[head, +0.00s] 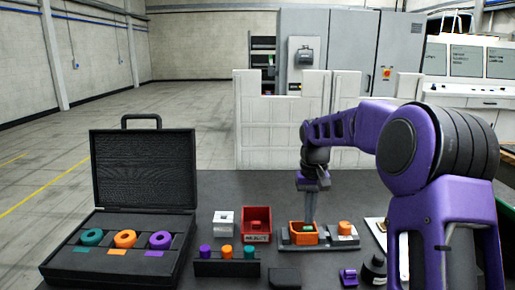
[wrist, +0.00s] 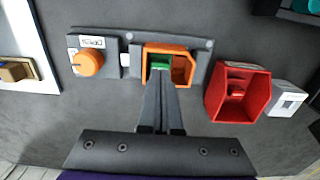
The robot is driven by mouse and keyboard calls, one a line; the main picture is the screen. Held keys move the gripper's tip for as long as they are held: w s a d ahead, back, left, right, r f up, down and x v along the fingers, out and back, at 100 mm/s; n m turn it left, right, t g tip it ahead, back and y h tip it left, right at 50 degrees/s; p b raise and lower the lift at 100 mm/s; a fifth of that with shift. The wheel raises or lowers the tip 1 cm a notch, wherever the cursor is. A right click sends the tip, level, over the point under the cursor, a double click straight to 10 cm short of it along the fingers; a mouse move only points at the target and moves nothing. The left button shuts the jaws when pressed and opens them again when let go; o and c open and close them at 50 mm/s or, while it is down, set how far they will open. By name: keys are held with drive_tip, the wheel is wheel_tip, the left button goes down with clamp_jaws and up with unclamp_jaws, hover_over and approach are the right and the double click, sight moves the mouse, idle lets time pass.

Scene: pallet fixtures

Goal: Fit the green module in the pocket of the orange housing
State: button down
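The orange housing (head: 297,236) is an open-topped box on a dark grey fixture plate (wrist: 204,49); it also shows in the wrist view (wrist: 182,49). The green module (wrist: 160,64) is within the outline of the housing's opening, toward its left side in the wrist view. It shows as a small green patch in the head view (head: 308,228). My gripper (wrist: 161,82) points down over the housing, its fingers close together with the module at their tips. The fingers partly hide the module and the near wall, and I cannot tell how deep the module sits.
An orange knob (wrist: 89,63) stands on the same fixture. A red reject bin (head: 256,222) and a white block (head: 223,221) are beside it. An open black case (head: 118,264) with coloured rings is at left. A rack (head: 227,268) of coloured pegs stands in front.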

sight(308, 227)
drive_tip(key=shift+f, duration=0.15)
drive_tip(key=shift+f+b, duration=0.35)
drive_tip(key=shift+f, duration=0.3)
drive_tip(key=shift+f, duration=0.15)
idle(0.5)
wheel_tip(308, 227, up, 7)
drive_tip(key=p, duration=0.6)
drive_tip(key=shift+p, duration=0.4)
